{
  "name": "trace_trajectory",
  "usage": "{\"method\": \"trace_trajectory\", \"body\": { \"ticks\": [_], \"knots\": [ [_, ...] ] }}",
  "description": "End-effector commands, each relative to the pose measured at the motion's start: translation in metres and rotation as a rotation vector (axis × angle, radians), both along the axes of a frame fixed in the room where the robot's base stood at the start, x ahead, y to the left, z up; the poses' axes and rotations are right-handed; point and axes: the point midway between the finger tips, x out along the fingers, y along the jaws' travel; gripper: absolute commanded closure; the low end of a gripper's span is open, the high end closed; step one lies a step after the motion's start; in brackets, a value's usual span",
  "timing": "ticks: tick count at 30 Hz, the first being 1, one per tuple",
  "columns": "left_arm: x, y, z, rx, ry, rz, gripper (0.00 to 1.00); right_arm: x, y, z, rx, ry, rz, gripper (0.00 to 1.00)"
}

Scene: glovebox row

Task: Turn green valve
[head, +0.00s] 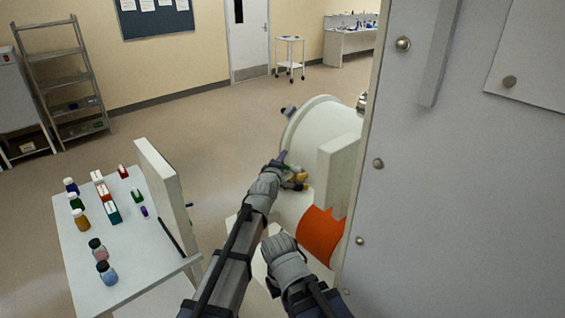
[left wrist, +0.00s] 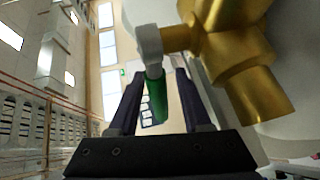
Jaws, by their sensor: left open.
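The green valve handle (left wrist: 156,97) shows in the left wrist view as a green grip on a grey lever. The lever joins a brass valve body (left wrist: 235,55), which also shows in the head view (head: 300,177) beside the white round port. My left gripper (head: 284,164) is at the valve, with its tip partly hidden. In the left wrist view my left gripper (left wrist: 160,100) is open, with its dark fingers on either side of the green handle. I cannot tell whether either finger touches it.
A large white cabinet wall (head: 455,180) with bolts fills the right. A white round port (head: 318,125) and an orange-red cylinder (head: 320,235) are close to my arms. A white table (head: 85,220) with several bottles and boxes stands at left.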

Motion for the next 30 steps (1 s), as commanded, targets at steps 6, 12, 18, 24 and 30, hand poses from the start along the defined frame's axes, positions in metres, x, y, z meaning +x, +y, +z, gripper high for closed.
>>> {"method": "trace_trajectory", "body": {
  "ticks": [6,12,18,24,30],
  "knots": [
    [-0.007,0.003,0.002,0.000,0.000,0.000,0.52,0.000,0.000,0.002,0.000,0.000,0.000,1.00],
    [-0.032,0.011,0.007,0.000,0.000,0.000,0.52,0.000,0.000,0.007,0.000,0.000,0.001,1.00],
    [-0.063,0.022,0.013,0.000,0.000,0.000,0.52,0.000,0.000,0.013,0.000,0.001,0.001,1.00],
    [-0.074,0.025,0.014,0.000,0.000,0.000,0.52,0.000,0.000,0.014,0.000,0.001,0.001,1.00],
    [-0.073,0.025,0.014,0.000,0.000,0.000,0.54,0.000,0.000,0.014,0.000,0.001,0.001,1.00]
  ]
}}
